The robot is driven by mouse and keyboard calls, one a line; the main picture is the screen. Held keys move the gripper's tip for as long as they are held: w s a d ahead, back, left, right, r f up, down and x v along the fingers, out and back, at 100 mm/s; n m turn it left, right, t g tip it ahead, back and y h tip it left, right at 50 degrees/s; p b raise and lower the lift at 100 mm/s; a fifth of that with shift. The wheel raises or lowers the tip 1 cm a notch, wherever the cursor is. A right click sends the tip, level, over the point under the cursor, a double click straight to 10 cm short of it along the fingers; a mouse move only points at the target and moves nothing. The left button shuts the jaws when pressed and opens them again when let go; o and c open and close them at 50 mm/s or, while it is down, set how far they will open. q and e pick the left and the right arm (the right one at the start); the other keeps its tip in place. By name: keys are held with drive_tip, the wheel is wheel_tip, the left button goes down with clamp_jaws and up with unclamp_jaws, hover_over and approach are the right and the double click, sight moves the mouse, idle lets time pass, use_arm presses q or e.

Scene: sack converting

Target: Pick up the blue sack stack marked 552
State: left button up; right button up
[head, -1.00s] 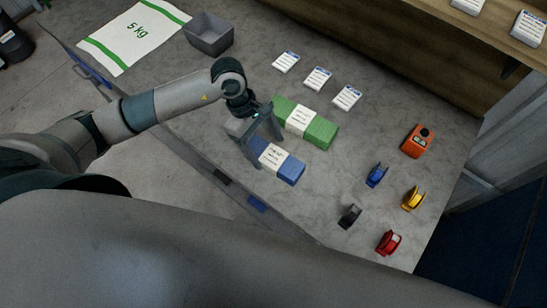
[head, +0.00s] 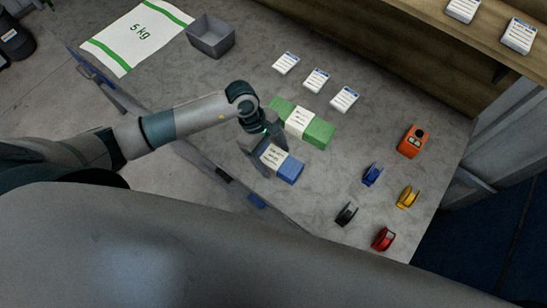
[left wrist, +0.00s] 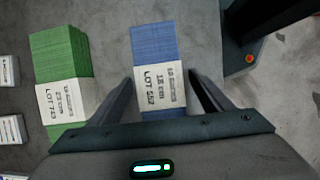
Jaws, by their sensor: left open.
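The blue sack stack (head: 290,171) lies on the grey table near its front edge, with a white paper band around it. In the left wrist view the blue stack (left wrist: 154,45) shows its band, which reads LOT 552. My left gripper (head: 262,166) is open at the stack's left end, partly hiding it. In the left wrist view the two fingers of my left gripper (left wrist: 160,88) stand on either side of the banded part, with gaps to both sides. My right gripper is not in view.
Label stacks (head: 316,80), a grey bin (head: 210,38), an orange device (head: 412,141) and tape rolls (head: 372,174) stand farther off.

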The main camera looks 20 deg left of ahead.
sight(280, 161)
use_arm(q)
drive_tip(key=c, duration=1.3)
drive_tip(key=shift+r, duration=0.1)
drive_tip(key=shift+r+b, duration=0.75)
drive_tip(key=shift+r, duration=0.1)
drive_tip(key=shift+s+d+r+b, duration=0.2)
drive_tip(key=shift+r+b, duration=0.2)
drive_tip(key=shift+r, duration=0.2)
drive_tip(key=shift+s+d+r+b, duration=0.1)
drive_tip(key=shift+d+r+b, duration=0.1)
drive_tip(key=shift+r+b, duration=0.3)
drive_tip(key=shift+s+d+r+b, duration=0.65)
drive_tip(key=shift+s+d+r, duration=0.45)
drive_tip(key=shift+d, duration=0.4)
drive_tip(key=shift+s+d+r+b, duration=0.7)
drive_tip(key=shift+s+d+r, duration=0.25)
drive_tip(key=shift+d+r, duration=0.4)
drive_tip(key=shift+s+d+r+b, duration=0.65)
drive_tip(key=shift+s+d+r, duration=0.4)
drive_tip(key=shift+d, duration=0.55)
drive_tip(key=shift+w, duration=0.1)
